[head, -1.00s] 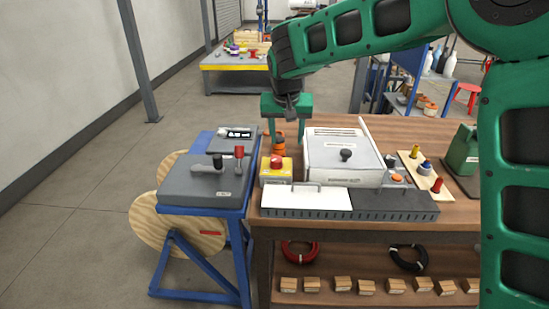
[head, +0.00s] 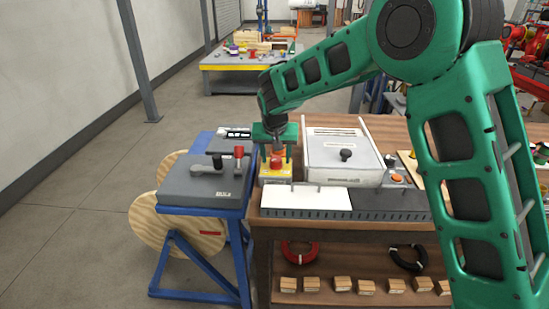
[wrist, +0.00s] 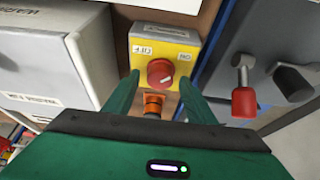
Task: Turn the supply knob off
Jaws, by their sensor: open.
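The supply knob appears to be the round red knob (wrist: 160,73) on a yellow box (wrist: 176,36) with OFF and ON labels; a small pale mark shows on the knob. In the head view the knob (head: 277,163) faces up on the yellow box (head: 275,180) at the bench's left end. My gripper (head: 276,156) is open and points down just above the box, its fingers apart on either side of the knob. In the wrist view my gripper (wrist: 158,82) shows empty space between the fingers and the knob. Contact cannot be told.
An orange part (wrist: 153,103) stands close behind the yellow box. A white lidded case (head: 343,155) is right beside it. A grey box (head: 203,185) with a red-handled lever (head: 239,160) stands to the left on a blue stand. A white panel (head: 304,198) lies in front.

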